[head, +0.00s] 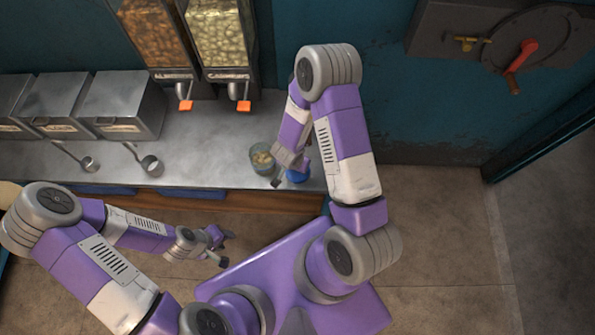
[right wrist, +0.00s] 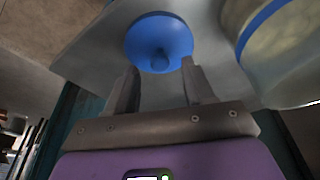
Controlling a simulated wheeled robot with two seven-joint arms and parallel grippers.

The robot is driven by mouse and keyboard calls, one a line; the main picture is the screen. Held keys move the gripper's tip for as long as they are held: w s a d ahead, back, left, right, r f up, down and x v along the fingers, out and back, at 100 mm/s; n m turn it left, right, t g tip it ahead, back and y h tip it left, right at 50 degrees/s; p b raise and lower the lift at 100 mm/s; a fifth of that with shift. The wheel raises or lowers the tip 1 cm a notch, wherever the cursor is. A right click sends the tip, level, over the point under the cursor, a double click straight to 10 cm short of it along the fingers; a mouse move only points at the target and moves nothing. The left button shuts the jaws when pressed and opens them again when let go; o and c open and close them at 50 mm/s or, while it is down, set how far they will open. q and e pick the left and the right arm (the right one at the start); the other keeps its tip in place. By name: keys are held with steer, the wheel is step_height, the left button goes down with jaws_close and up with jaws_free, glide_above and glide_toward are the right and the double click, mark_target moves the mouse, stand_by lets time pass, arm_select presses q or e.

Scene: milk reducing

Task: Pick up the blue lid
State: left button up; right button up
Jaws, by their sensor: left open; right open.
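The blue lid (head: 298,176) lies near the right end of the metal counter in the head view, partly hidden by my right arm. In the right wrist view the round blue lid (right wrist: 159,41) has a knob in its middle and sits just beyond my fingertips. My right gripper (right wrist: 157,75) is open, its two fingers apart on either side of the knob's line, with nothing between them. My left gripper (head: 226,248) is open and empty, in front of the counter and away from the lid.
A glass jar (head: 262,160) with contents stands just left of the lid; its side is close in the right wrist view (right wrist: 280,45). Two ladles (head: 150,163) and metal bins (head: 120,105) are farther left. Two dispensers (head: 222,40) hang behind. The counter (head: 205,150) between is clear.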

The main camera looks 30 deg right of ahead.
steer(key=shift+x, duration=1)
steer(key=shift+c, duration=0.3)
jaws_close()
